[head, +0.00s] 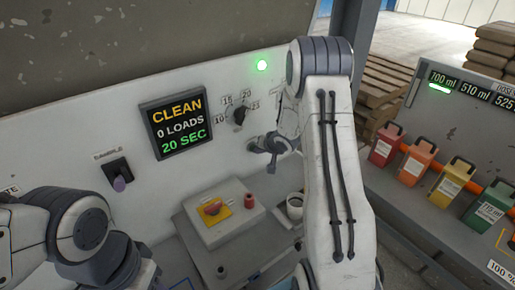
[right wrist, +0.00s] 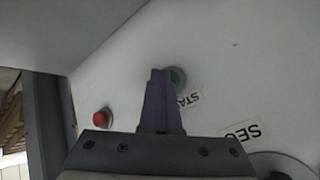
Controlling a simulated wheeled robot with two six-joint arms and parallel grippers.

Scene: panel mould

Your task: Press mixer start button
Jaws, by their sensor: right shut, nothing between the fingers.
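The mixer start button is a green round button (right wrist: 177,77) on the pale panel in the right wrist view, beside a label (right wrist: 188,98) reading "STA", partly covered. My right gripper's purple fingers (right wrist: 160,76) are shut and empty. Their tips overlap the button's left part in that view; I cannot tell whether they touch it. In the head view my right gripper (head: 262,148) is at the panel, below the dial and right of the display (head: 177,122), which reads "CLEAN, 0 LOADS, 20 SEC". My left arm shows at lower left; its gripper is not visible.
A red button (right wrist: 103,117) lies left of the fingers in the right wrist view. In the head view are a dial (head: 239,115), a green lamp (head: 262,65), a sample lever (head: 118,172), a control box (head: 215,213) and a cup (head: 295,208). Coloured containers stand at right.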

